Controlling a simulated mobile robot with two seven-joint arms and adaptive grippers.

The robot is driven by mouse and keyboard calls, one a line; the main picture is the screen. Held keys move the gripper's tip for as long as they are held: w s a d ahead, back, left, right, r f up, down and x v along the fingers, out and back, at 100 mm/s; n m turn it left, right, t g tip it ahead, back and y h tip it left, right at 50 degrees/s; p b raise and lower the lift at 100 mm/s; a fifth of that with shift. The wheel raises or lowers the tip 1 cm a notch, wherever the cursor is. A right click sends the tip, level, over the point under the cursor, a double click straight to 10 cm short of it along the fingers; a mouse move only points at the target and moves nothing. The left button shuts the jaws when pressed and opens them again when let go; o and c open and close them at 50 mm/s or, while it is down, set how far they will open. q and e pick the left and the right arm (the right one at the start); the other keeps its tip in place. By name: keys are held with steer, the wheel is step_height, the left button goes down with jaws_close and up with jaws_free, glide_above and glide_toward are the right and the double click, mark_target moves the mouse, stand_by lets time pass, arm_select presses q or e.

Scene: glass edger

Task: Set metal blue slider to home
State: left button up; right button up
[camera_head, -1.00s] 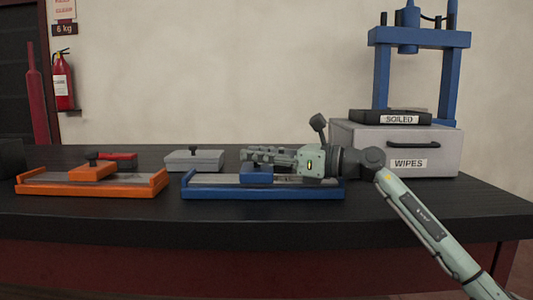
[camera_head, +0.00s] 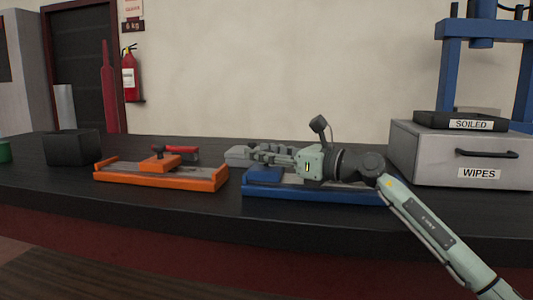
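The metal blue slider has a blue base (camera_head: 320,194) on the black bench, with a raised lip at its left end. Its blue sliding block (camera_head: 264,174) sits close to that left end. My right gripper (camera_head: 262,155) comes in from the right with its fingers pointing left, over and behind the block. The fingers overlap the block's top and hide any knob there. I cannot tell whether they are open or shut, or whether they touch the block. My forearm and gripper hide the right part of the rail. My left gripper is not in view.
An orange slider (camera_head: 185,181) stands to the left, its block near mid-rail, a red-handled thing (camera_head: 178,149) behind it. A black box (camera_head: 72,147) is farther left. A grey WIPES drawer box (camera_head: 455,160) stands right, under a black SOILED tray (camera_head: 450,121). The bench front is clear.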

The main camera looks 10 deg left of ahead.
steer(key=shift+d, duration=0.15)
steer(key=v, duration=1.2)
steer(key=shift+s+f, duration=0.1)
steer(key=shift+f, duration=0.05)
